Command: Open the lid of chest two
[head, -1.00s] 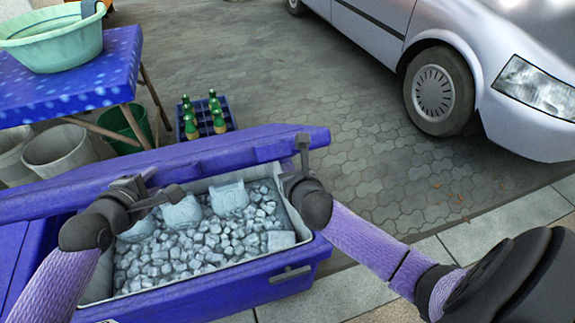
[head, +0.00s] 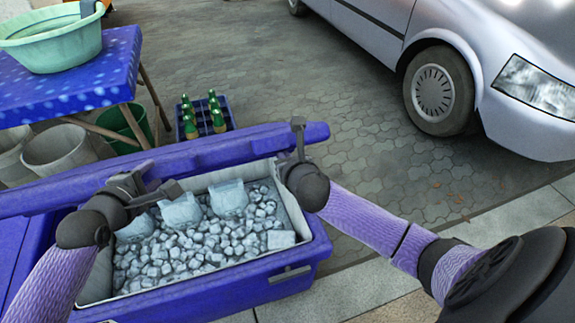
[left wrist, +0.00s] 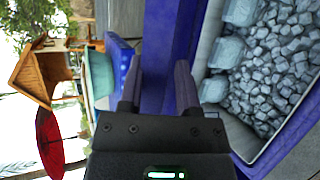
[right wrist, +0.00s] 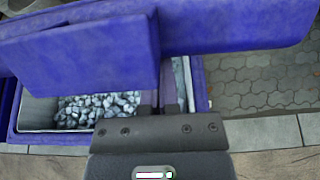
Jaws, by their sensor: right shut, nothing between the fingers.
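The blue chest (head: 210,297) holds pale ice and several frosty blocks, and its lid (head: 235,146) is raised along the far side, leaving the inside in view. The lid also fills the top of the right wrist view (right wrist: 80,62). My left gripper (head: 155,190) is open at the chest's left side, in front of the lid; its fingers (left wrist: 158,78) are apart with blue between them. My right gripper (head: 298,138) is shut and empty, in front of the lid's right end. Whether either gripper touches the lid I cannot tell.
A blue table (head: 60,95) with a green basin (head: 55,45) stands at the upper left. Buckets (head: 60,150) are under it. A crate of green bottles (head: 205,120) stands behind the lid. A silver car (head: 480,60) is at the upper right, with clear paving before it.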

